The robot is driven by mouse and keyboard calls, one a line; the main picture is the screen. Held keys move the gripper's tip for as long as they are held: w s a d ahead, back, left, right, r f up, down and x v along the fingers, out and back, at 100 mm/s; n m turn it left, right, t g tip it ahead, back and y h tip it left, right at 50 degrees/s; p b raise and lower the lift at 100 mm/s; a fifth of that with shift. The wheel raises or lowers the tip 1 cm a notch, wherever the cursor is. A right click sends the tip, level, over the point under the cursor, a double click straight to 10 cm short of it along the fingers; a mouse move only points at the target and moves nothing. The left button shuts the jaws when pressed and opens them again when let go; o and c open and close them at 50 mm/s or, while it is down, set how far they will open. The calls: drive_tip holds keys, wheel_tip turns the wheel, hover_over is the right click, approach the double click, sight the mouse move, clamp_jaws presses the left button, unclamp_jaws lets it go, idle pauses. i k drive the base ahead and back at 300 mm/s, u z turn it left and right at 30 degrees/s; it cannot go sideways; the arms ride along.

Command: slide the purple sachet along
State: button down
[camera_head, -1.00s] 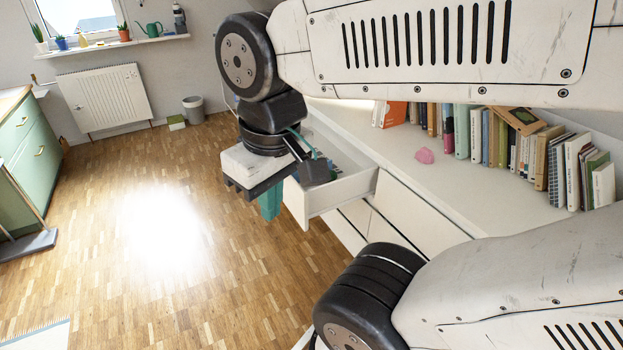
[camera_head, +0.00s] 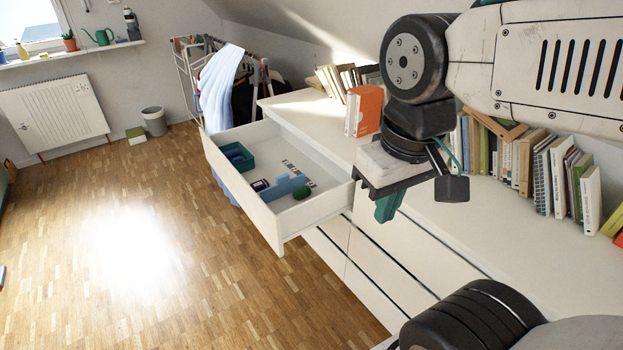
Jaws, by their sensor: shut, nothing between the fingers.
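A small dark purple item (camera_head: 260,185), which may be the purple sachet, lies inside the open drawer (camera_head: 283,229) near its front wall. It is too small to make out clearly. My gripper (camera_head: 388,208) is shut and empty, with its teal fingers pointing down. In the picture it stands to the right of the drawer, in front of the dresser top, apart from the purple item.
The drawer also holds a teal tray (camera_head: 238,160), a blue item (camera_head: 284,187) and a green item (camera_head: 302,192). An orange book (camera_head: 366,110) and a row of books stand on the white dresser (camera_head: 445,225). A drying rack (camera_head: 188,60) stands behind.

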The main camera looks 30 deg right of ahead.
sight(260, 185)
drive_tip(key=z, duration=0.1)
drive_tip(key=i, duration=1.65)
